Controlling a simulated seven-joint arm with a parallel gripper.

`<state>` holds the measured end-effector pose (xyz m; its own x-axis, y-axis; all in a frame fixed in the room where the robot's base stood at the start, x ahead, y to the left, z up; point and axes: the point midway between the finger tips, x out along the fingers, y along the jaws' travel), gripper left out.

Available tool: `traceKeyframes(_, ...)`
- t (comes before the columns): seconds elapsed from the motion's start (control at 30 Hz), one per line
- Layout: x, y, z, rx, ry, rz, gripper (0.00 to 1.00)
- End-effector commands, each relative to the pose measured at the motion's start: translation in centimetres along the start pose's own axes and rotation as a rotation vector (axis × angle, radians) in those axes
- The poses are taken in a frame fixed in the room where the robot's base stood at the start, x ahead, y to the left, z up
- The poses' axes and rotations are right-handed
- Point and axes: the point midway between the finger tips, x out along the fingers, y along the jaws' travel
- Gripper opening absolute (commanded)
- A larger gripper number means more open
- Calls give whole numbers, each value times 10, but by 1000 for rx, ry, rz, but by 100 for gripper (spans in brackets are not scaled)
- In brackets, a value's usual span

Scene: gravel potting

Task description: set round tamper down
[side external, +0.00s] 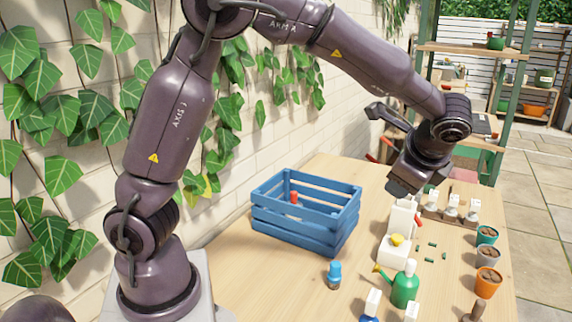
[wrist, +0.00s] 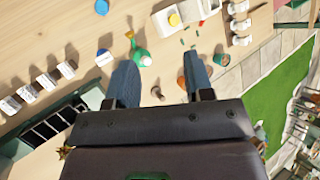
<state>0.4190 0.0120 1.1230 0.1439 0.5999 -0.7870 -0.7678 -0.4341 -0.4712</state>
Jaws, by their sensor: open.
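The round tamper seems to be the small brown, handled thing (side external: 474,312) standing on the table at the bottom right of the side view, cut off by the frame edge. In the wrist view, a small brown piece (wrist: 157,92) that looks like it shows between my fingers, near the palm. My gripper (wrist: 161,75) is open, its two dark fingers wide apart, with nothing held between them. In the side view my gripper hangs above the table, over the white containers; its fingertips are hard to make out there.
A green watering can (side external: 405,286) and blue-capped bottle (side external: 334,274) stand near the front. Teal, grey and orange pots (side external: 488,281) line the right edge. A blue crate (side external: 290,232) stands at the left. White containers (side external: 396,247) and small green pieces lie mid-table.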

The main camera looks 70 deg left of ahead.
Motion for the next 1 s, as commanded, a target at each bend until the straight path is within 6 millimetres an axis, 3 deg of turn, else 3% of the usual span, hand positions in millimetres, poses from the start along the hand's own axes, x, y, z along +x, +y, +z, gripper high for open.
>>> traceKeyframes(0.03, -10, 6, 23, -95, 59, 46, 48)
traceKeyframes(0.1, -22, 18, 47, -216, 134, 108, 48)
traceKeyframes(0.4, -66, 90, 125, -713, 420, 320, 48)
traceKeyframes(0.6, -78, 134, 148, -956, 547, 404, 48)
traceKeyframes(0.7, -80, 146, 151, -1022, 581, 426, 48)
traceKeyframes(1.0, -81, 152, 152, -1057, 598, 440, 48)
